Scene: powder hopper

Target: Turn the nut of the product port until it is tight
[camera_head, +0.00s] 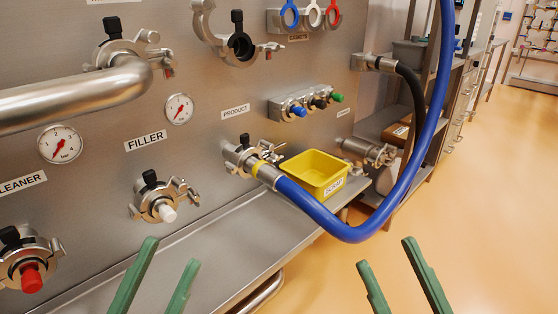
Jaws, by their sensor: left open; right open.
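The product port (236,158) is on the steel panel below the PRODUCT label (235,112). A blue hose (318,215) with a yellow band meets it. A silver clamp with a black knob (244,140) sits around the joint. A small silver nut and bolt (272,150) stick out at the clamp's right side; how tight the nut is cannot be told. My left gripper (172,251) is open and empty, low and left of the port. My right gripper (385,252) is open and empty, low and right of the hose. Neither touches the port.
A yellow scrap bin (315,173) stands on the steel ledge (190,255) just right of the port. The blue hose loops down and up at the right. The filler port (158,203) is at the left. Orange floor (490,200) lies open at the right.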

